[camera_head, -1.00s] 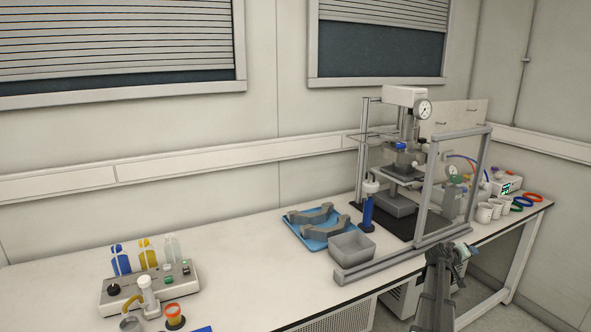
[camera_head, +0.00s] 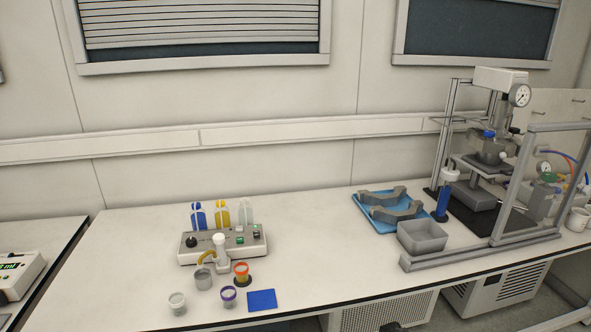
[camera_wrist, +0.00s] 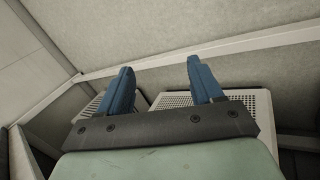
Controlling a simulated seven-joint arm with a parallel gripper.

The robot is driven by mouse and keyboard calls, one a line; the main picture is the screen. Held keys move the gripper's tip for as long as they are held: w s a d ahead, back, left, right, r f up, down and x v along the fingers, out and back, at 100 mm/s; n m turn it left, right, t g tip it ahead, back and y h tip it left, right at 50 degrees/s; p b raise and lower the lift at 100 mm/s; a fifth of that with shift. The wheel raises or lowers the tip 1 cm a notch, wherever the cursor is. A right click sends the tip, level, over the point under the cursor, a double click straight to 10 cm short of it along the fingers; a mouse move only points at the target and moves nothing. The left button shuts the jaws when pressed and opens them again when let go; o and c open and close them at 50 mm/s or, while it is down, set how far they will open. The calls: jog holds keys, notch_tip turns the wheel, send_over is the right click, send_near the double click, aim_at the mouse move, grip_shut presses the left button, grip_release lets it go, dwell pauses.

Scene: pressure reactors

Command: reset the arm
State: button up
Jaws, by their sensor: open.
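My gripper (camera_wrist: 158,88) shows in the wrist view, with two blue fingers held well apart and nothing between them. Beyond the fingers are a pale wall surface, a light rail and perforated grey-white panels. My gripper and arm are not in the head view now, so their place relative to the bench (camera_head: 330,230) cannot be told from it.
The reactor stand (camera_head: 490,150) with its gauge and a frame stands at the right. A blue tray (camera_head: 367,213) with grey clamp pieces and a grey bin (camera_head: 422,237) are beside it. A control box (camera_head: 222,245), several small cups and a blue pad (camera_head: 261,300) are left of centre.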

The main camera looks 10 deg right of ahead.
jog(key=s+a+f+n+g+y, duration=0.1)
jog(key=s+a+f, duration=0.25)
jog(key=a, duration=0.35)
jog(key=s+a+f+g+y, duration=0.1)
jog(key=s+a+f, duration=0.1)
jog(key=s+a, duration=0.35)
jog(key=s+a+f+n+g+y, duration=0.1)
jog(key=s+a+f, duration=0.15)
jog(key=a, duration=0.55)
jog(key=s+a+n+g+y, duration=0.1)
jog(key=s+a+g+y, duration=0.1)
jog(key=s+a, duration=1.1)
jog(key=shift+s+g, duration=0.3)
jog(key=shift+s, duration=0.55)
jog(key=shift+a, duration=0.1)
